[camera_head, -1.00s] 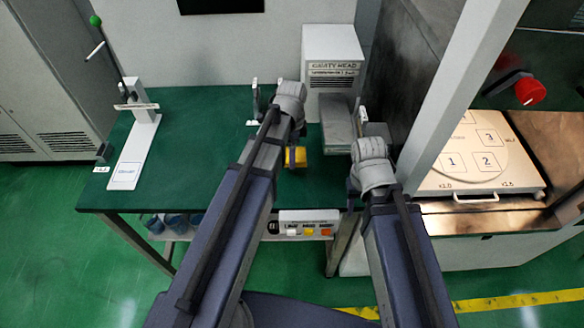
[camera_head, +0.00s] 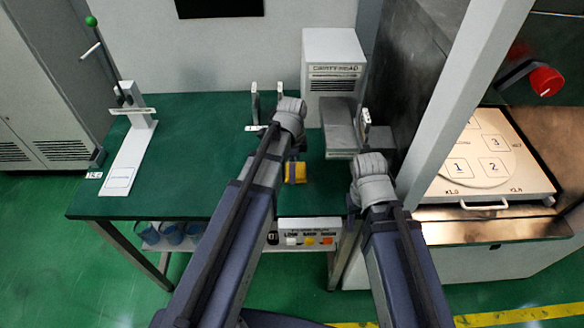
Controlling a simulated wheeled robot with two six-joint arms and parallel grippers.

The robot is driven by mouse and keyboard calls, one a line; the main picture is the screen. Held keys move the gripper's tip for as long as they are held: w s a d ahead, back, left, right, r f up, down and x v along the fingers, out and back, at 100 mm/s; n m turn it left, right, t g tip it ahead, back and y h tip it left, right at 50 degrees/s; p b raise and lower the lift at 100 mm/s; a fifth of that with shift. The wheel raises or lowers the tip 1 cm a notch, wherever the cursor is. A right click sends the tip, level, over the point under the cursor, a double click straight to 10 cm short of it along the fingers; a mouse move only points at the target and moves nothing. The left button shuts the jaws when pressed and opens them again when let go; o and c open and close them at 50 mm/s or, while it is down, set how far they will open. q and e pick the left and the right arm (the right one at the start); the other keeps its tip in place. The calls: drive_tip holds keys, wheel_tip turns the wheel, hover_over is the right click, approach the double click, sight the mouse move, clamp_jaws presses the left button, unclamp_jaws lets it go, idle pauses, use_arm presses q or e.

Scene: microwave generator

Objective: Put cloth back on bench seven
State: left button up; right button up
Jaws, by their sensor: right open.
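A small yellow piece (camera_head: 296,172), which may be the cloth, shows just below my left wrist, over the green bench top (camera_head: 200,170). The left arm partly covers it, and I cannot tell whether it rests on the bench or hangs from the gripper. My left gripper (camera_head: 298,150) is mostly hidden under its wrist, so its jaws cannot be read. My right gripper (camera_head: 354,203) is open, low by the bench's right front corner and largely hidden by its wrist. No readable bench number shows.
A white stand with a green-knobbed lever (camera_head: 128,160) is at the bench's left. A grey block (camera_head: 340,130) and white cabinet (camera_head: 333,62) stand at the back right. A pale upright post (camera_head: 460,100) and a numbered plate (camera_head: 478,165) are right of my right arm.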

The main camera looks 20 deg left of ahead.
use_arm(q)
drive_tip(key=o, duration=0.9)
drive_tip(key=shift+f, duration=0.1)
wheel_tip(320, 180, up, 12)
drive_tip(key=p, duration=1.2)
drive_tip(key=s+d+n, duration=0.3)
drive_tip(key=s, duration=0.1)
drive_tip(key=s+d+n, duration=0.4)
drive_tip(key=s, duration=0.1)
drive_tip(key=s+d+n+y, duration=0.1)
drive_tip(key=s+d+n, duration=0.2)
drive_tip(key=s+n, duration=0.1)
drive_tip(key=shift+s+d+r, duration=0.2)
drive_tip(key=shift+s+d, duration=0.05)
drive_tip(key=shift+s, duration=0.45)
